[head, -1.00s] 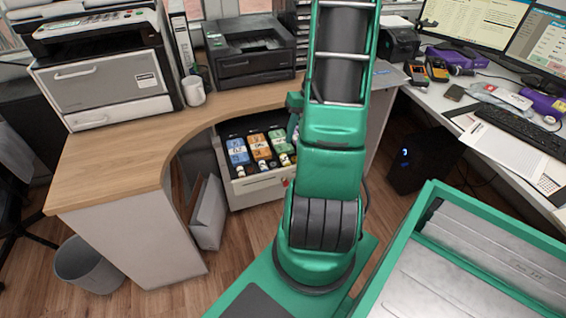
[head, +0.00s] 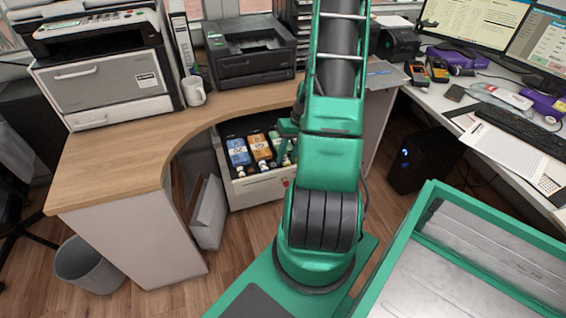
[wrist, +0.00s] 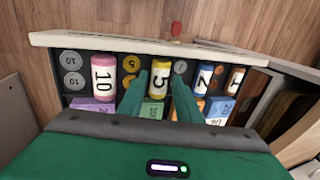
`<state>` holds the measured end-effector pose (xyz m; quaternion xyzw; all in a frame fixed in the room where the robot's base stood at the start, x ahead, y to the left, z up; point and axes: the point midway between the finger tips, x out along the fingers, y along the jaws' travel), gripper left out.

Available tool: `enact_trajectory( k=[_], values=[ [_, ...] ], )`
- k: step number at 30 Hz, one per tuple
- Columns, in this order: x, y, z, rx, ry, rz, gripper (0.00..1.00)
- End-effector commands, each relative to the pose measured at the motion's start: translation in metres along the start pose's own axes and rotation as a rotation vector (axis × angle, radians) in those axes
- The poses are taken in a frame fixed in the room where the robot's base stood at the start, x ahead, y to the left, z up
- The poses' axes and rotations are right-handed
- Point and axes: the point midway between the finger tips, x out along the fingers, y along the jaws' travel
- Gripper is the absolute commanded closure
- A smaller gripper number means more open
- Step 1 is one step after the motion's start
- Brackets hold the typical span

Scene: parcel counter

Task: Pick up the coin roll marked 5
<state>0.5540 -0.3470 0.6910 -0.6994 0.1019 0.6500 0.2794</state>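My gripper (wrist: 160,76) is open in the wrist view, with one teal finger on each side of this roll. Narrow gaps seem to show between the fingers and the roll; I cannot tell how deep the fingertips reach. In the head view the drawer (head: 262,190) shows under the counter. My arm hides its right part, and the roll cannot be made out there.
Rolls marked 10 (wrist: 103,78), 2 (wrist: 204,80) and 1 (wrist: 236,82) lie in the same row. Loose coins (wrist: 72,70) lie in compartments between some rolls. Banknote bundles (head: 238,152) fill the row behind. The wooden counter (head: 120,150) overhangs the drawer.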

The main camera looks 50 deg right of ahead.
Motion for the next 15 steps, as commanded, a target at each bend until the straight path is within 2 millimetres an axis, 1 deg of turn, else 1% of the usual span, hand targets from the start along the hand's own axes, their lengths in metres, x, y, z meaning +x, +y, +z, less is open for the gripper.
enact_trajectory(
  k=[3,10,11,12,14,15],
  values=[
    [0.0066,-0.0001,0.0003,0.0,-0.001,-0.001,0.69],
    [0.007,0.0001,0.0001,0.0,0.0,0.0,0.69],
    [0.007,0.0001,0.0001,0.0,0.0,0.0,0.76],
    [0.0069,0.0001,0.0001,0.0,0.0,0.0,0.85],
    [0.0069,0.0,0.0001,0.0,0.0,0.0,1.0],
    [0.0069,-0.0001,0.0001,0.0,0.0,0.0,1.0]
  ],
)
